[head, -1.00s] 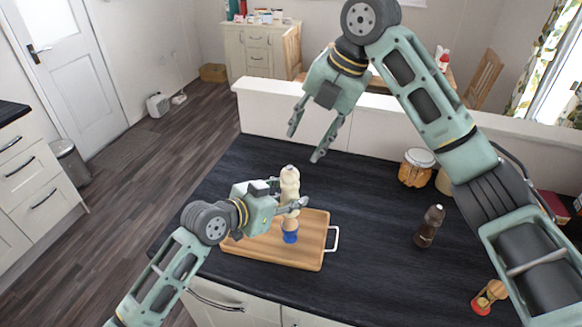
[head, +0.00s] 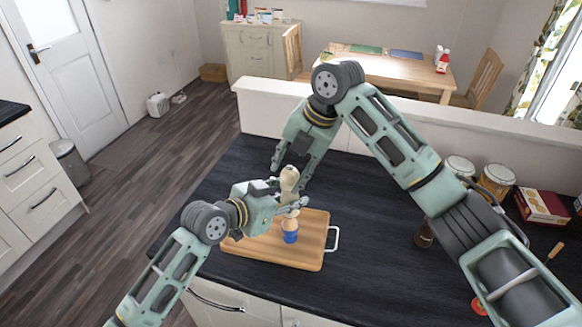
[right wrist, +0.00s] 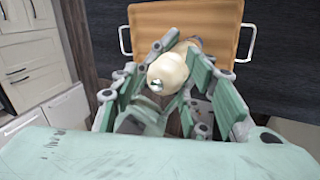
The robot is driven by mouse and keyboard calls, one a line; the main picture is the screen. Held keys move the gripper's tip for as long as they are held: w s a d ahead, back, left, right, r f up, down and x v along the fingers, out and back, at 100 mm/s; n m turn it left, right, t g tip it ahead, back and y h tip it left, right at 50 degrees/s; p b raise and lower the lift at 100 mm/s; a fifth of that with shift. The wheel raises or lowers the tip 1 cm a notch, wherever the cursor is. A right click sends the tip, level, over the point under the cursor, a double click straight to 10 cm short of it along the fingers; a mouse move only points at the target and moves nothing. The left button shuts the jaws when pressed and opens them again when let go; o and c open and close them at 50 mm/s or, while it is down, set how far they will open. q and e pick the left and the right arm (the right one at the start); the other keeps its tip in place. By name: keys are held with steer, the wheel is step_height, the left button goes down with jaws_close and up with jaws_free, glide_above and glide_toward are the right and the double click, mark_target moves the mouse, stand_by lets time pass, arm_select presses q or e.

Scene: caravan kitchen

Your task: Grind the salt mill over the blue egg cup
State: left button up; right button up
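The pale cream salt mill (head: 289,179) stands about upright over the wooden board, with my left gripper (head: 290,206) shut around its body. The blue egg cup (head: 290,238) is on the board right below it. A tan part shows between gripper and cup; I cannot tell whether it is the mill's lower end or something in the cup. My right gripper (head: 288,175) is open at the mill's top, one finger on each side. In the right wrist view the mill's round top (right wrist: 168,73) lies between the open fingers, with no clear grip on it.
The wooden board (head: 255,250) with a metal handle lies on the dark counter (head: 370,270). A dark brown bottle or mill (head: 424,236) is partly hidden by my right arm. Jars (head: 496,180) and a red box (head: 541,206) stand at the right. A low white wall (head: 260,112) edges the counter's back.

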steer(key=c, duration=1)
steer(key=shift+r+m, duration=0.1)
steer(key=shift+m, duration=0.3)
steer(key=m+t+h, duration=0.1)
steer(key=m, duration=0.2)
steer(key=shift+a+m, duration=0.1)
steer(key=shift+m, duration=0.3)
steer(key=m+t+h, duration=0.1)
steer(key=m, duration=0.2)
steer(key=shift+m, duration=0.3)
jaws_close()
steer(key=m, duration=0.2)
steer(key=m+h, duration=0.1)
steer(key=m, duration=0.1)
steer(key=shift+t+h, duration=0.3)
steer(key=shift+m+h, duration=0.6)
steer(key=shift+m, duration=1.2)
